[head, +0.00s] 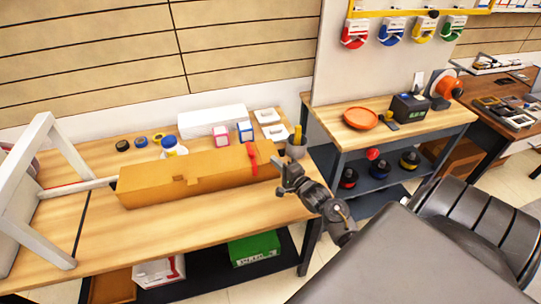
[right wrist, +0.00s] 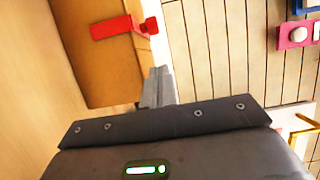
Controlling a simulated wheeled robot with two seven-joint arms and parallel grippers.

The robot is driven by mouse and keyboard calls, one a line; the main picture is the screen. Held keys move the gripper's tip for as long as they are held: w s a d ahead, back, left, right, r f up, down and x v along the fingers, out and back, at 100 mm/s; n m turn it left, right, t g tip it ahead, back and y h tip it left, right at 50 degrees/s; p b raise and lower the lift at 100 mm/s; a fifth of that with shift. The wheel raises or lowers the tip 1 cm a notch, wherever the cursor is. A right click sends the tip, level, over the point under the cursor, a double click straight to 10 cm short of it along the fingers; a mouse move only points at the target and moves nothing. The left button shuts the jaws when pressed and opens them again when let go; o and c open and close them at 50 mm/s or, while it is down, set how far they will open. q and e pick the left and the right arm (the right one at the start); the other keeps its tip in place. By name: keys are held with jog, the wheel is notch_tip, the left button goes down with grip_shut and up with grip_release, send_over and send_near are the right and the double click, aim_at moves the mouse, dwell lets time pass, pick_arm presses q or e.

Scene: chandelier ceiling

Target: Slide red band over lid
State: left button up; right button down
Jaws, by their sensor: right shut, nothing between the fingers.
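A long tan cardboard box (head: 200,170) with a notched front flap lies on the wooden table; I take its top to be the lid. A red band (head: 252,157) sits upright against the box near its right end. The right wrist view shows the red band (right wrist: 118,27) across the box's edge (right wrist: 100,72), with a small red knob at one end. My right gripper (head: 281,181) is shut and empty, just right of and in front of the box's right end. Its closed fingers (right wrist: 157,88) point toward the box edge, apart from the band. My left gripper is not in view.
Tape rolls, a blue-capped bottle (head: 171,146), a white box (head: 212,120) and a grey cup (head: 296,148) stand behind the box. A white frame (head: 50,190) stands at the left. The table front (head: 170,235) is clear.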

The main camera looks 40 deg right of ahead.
jog(key=s+b, duration=0.1)
jog(key=s, duration=0.7)
jog(key=shift+s+a, duration=0.15)
jog(key=shift+a, duration=0.05)
jog(key=shift+f, duration=0.15)
